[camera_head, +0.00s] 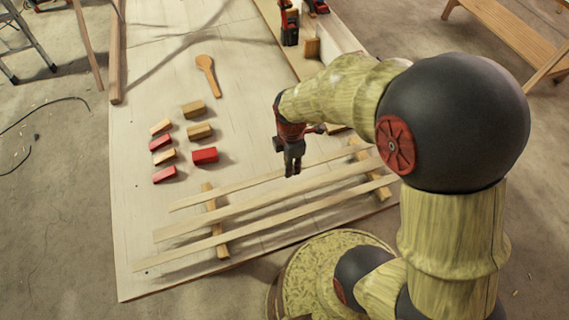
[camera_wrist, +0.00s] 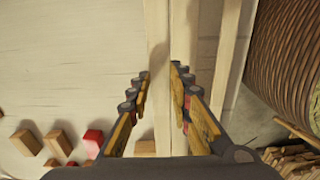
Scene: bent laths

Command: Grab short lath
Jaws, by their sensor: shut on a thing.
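Three pale laths lie side by side across two wooden crosspieces. The short lath (camera_head: 235,187) is the one farthest from my base, nearest the blocks. My gripper (camera_head: 291,172) points down over it near its middle. In the wrist view the short lath (camera_wrist: 158,30) runs between the two fingers of my gripper (camera_wrist: 161,73), which is shut on it. The middle lath (camera_head: 225,213) and the near lath (camera_head: 215,241) look longer and lie apart from it. My fingers hide a little of the short lath.
The left crosspiece (camera_head: 215,222) and right crosspiece (camera_head: 379,188) bear the laths. Clamps (camera_head: 290,27) stand at the far edge. Bare board lies around the spoon.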

